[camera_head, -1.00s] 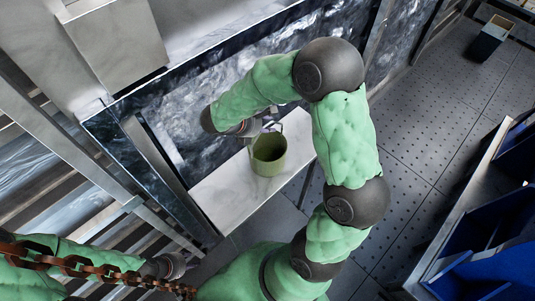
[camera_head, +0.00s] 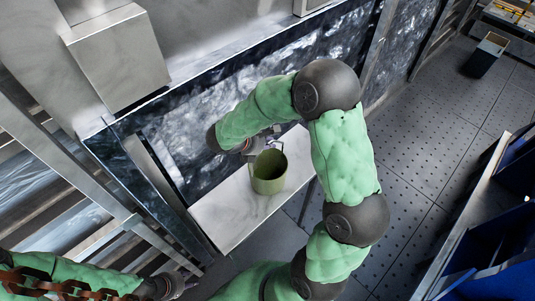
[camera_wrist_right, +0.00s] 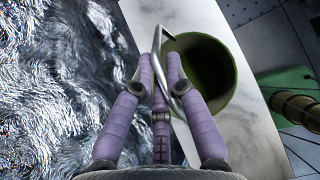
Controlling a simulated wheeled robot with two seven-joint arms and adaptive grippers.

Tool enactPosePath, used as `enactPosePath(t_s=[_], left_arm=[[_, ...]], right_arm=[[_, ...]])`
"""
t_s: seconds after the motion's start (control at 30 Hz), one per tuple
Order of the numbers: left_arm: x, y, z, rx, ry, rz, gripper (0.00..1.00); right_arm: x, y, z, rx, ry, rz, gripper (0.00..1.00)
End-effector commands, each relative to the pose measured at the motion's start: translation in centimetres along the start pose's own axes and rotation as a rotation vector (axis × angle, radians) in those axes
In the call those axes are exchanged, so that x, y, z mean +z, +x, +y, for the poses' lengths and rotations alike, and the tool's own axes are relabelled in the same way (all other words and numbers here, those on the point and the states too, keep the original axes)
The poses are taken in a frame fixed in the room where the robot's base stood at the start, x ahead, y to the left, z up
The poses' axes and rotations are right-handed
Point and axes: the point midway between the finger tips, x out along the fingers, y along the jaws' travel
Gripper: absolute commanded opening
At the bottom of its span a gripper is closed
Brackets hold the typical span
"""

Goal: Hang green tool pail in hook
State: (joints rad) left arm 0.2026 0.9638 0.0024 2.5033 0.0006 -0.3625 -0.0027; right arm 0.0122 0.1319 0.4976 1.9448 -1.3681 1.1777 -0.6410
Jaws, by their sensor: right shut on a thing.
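The green tool pail (camera_head: 268,173) is upright with its open top facing me, over the white bench top (camera_head: 226,217). I cannot tell whether its base touches the bench. My right gripper (camera_head: 265,140) is at the pail's back rim. In the right wrist view, its purple fingers (camera_wrist_right: 160,62) are shut on the pail's thin metal handle, beside the dark green pail (camera_wrist_right: 226,88). My left gripper (camera_head: 180,283) is at the lower left, away from the pail; its fingers are too small to read. I cannot make out a hook.
A dark marbled panel (camera_head: 190,112) stands behind the bench. A grey metal box (camera_head: 118,55) is at upper left. Metal rails (camera_head: 75,185) run along the left. Blue bins (camera_head: 518,165) stand at right. The perforated floor (camera_head: 430,140) between is clear.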

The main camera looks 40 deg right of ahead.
Motion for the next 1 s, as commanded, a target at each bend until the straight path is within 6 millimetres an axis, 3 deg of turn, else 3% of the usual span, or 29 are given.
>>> enactPosePath(t_s=[0.47, 0.83, 1.0], left_arm=[[0.0, 0.7, -0.3, 0.0, 0.0, 0.0, 0.4], [0.0, 1.1, -0.4, 0.0, 0.0, 0.0, 0.4], [-0.1, 1.5, -0.6, 0.0, 0.0, 0.0, 0.4]], right_arm=[[2.5, -3.5, -0.5, 0.005, 0.002, -0.003, 0.0], [3.8, -9.3, -3.3, 0.008, 0.003, -0.001, 0.0], [2.9, -12.0, -5.5, 0.009, 0.0, -0.001, 0.0]])
